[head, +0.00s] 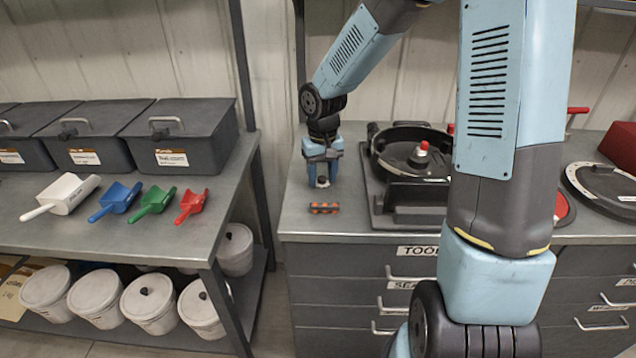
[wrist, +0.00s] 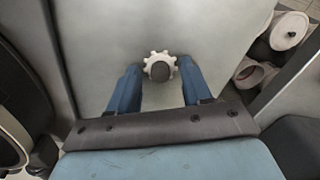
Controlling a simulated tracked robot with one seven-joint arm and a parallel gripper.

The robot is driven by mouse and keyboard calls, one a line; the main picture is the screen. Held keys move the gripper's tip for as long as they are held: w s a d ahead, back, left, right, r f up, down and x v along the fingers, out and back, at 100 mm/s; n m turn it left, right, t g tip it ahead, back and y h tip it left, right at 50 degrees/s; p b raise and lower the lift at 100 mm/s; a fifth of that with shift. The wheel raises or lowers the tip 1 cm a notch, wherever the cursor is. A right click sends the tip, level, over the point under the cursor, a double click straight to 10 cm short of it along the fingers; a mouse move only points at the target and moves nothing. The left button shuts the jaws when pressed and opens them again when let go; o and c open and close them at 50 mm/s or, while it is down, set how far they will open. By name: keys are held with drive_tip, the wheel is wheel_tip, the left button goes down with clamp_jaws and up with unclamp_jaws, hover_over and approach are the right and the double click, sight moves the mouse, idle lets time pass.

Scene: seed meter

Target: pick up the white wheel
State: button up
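The white wheel (wrist: 149,68) is a small toothed wheel with a dark round centre. In the wrist view it lies on the grey bench top, between and just beyond the tips of my gripper's two blue fingers. I cannot tell whether the fingers touch the bench.
A small orange and dark block (head: 323,208) lies in front of my gripper. The black round seed meter housing (head: 385,190) stands to its right. The bench's left edge is close by. Scoops (head: 117,200) and lidded bins lie on the left bench.

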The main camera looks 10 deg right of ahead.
drive_tip(key=c, duration=0.6)
